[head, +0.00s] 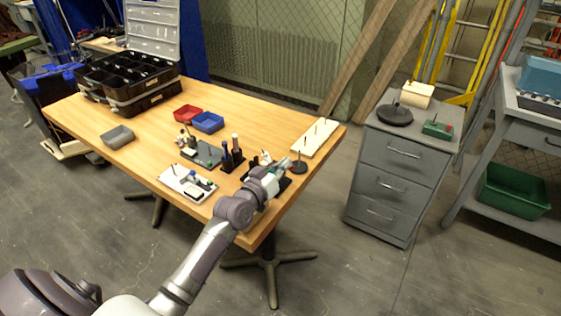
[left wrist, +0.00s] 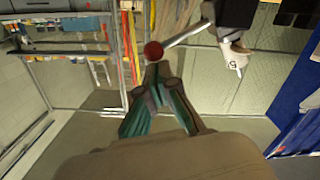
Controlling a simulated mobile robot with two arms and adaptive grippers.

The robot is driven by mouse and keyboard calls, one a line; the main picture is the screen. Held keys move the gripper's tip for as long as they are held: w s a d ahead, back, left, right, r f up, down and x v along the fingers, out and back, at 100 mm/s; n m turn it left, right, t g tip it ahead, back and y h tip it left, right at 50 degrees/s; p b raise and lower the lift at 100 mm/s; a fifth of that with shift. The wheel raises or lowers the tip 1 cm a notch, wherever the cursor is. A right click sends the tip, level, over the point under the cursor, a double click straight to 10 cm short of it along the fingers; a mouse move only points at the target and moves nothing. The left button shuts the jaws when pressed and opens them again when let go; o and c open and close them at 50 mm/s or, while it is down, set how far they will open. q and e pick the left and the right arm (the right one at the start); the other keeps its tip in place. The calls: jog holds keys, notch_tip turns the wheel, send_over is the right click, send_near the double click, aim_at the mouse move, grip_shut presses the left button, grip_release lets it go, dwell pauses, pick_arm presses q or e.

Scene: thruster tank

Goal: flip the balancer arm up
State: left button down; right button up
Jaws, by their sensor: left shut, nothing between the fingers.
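In the left wrist view, a grey lever with a red ball knob (left wrist: 153,51) reaches from a black housing (left wrist: 236,12) at the upper right; I take it to be the balancer arm. A white dial (left wrist: 237,57) marked 5 sits below the housing. My left gripper (left wrist: 153,70) has green fingers, shut and empty, with the tips just below the red ball; I cannot tell whether they touch it. In the head view my left gripper (head: 284,164) is over the table's right corner and hides most of the black device there. My right gripper is not in view.
On the wooden table (head: 110,170) stand grey plates with bottles (head: 226,158), a white tray (head: 187,182), a red bin (head: 187,113), a blue bin (head: 208,122), a white pegboard (head: 314,137) and a black organizer case (head: 128,78). A grey drawer cabinet (head: 392,165) stands to the right.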

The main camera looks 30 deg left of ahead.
pick_arm(q)
jog(key=shift+d+f, duration=0.8)
jog(key=shift+f, duration=0.15)
jog(key=shift+d+f+m+p, duration=0.3)
jog(key=shift+d+f+m, duration=0.1)
jog(key=shift+f+m, duration=0.5)
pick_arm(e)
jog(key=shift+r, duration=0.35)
pick_arm(q)
jog(key=shift+s+d+f, duration=0.1)
jog(key=shift+s+f, duration=0.05)
jog(key=shift+f, duration=0.15)
